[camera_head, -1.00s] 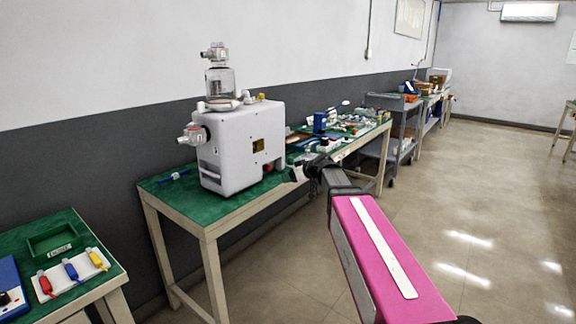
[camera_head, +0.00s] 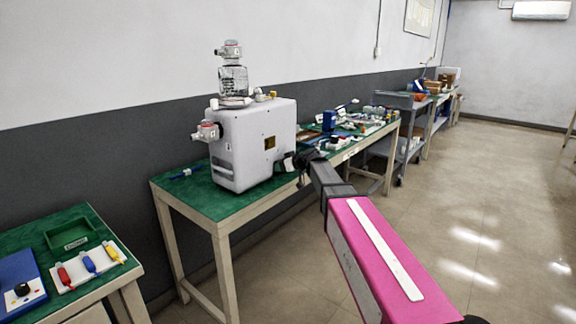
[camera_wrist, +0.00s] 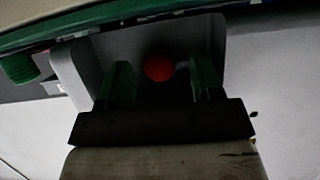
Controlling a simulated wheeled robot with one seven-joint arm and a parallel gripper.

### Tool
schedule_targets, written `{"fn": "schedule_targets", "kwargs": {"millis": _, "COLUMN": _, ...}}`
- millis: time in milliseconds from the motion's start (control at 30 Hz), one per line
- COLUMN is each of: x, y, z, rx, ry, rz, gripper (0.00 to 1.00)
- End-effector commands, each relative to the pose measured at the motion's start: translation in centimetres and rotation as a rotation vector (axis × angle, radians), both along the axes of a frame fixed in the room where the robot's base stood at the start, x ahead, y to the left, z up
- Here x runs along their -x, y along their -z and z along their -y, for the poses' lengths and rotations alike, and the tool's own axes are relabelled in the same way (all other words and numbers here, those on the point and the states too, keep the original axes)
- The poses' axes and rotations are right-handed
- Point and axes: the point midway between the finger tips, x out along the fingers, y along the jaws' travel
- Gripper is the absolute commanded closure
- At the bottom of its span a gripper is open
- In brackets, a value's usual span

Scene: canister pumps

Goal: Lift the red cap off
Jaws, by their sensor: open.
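The red cap (camera_wrist: 159,67) shows as a round red disc in the wrist view, between the two green fingers of my gripper (camera_wrist: 160,78). The fingers are apart, with a gap on each side of the cap. I cannot tell how deep the cap sits between them. In the head view my gripper (camera_head: 299,162) is at the right side of the white pump housing (camera_head: 235,150), close to its lower right edge. The red cap cannot be made out in the head view.
The pump stands on a green-topped bench (camera_head: 215,205), with a clear bottle (camera_head: 233,82) on top. Small parts crowd the bench behind my gripper. A second bench at lower left holds a white tray (camera_head: 100,272) with coloured tags. Floor at right is clear.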

Motion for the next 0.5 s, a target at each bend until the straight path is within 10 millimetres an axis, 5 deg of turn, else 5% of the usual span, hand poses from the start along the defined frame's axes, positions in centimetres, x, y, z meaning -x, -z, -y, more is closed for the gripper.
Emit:
{"fn": "schedule_targets", "kwargs": {"millis": 400, "x": -0.43, "y": 0.33, "z": -0.57, "rx": 0.000, "ry": 0.000, "rz": 0.000, "gripper": 0.40}}
{"fn": "schedule_targets", "kwargs": {"millis": 433, "x": -0.43, "y": 0.33, "z": -0.57, "rx": 0.000, "ry": 0.000, "rz": 0.000, "gripper": 0.43}}
{"fn": "schedule_targets", "kwargs": {"millis": 500, "x": -0.44, "y": 0.33, "z": -0.57, "rx": 0.000, "ry": 0.000, "rz": 0.000, "gripper": 0.66}}
